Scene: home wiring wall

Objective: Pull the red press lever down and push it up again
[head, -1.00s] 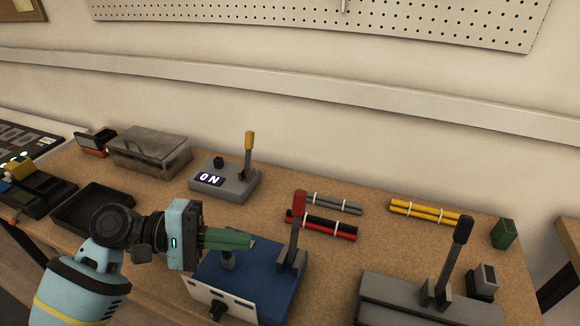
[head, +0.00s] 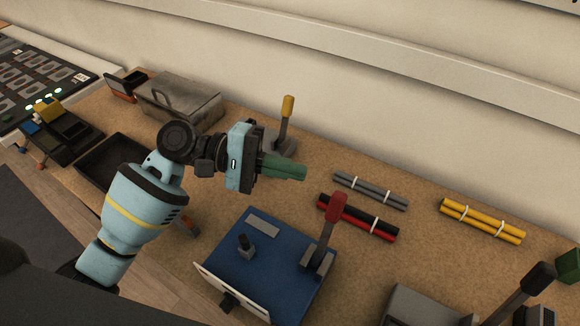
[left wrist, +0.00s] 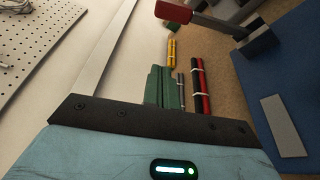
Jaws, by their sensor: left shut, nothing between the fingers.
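The red press lever (head: 336,209) stands up, slightly tilted, on the right part of a blue press base (head: 268,270). Its red grip also shows at the top of the left wrist view (left wrist: 174,11). My left gripper (head: 304,172) has green fingers that are shut and empty. In the head view it appears above and to the left of the red grip, apart from it. The fingers (left wrist: 165,88) point away from the camera in the left wrist view. My right gripper is not in view.
A black-gripped lever (head: 538,279) is at the lower right. Red and black rods (head: 358,219), grey rods (head: 370,190) and yellow rods (head: 482,221) lie behind the press. A metal box (head: 180,102) sits at the back left.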

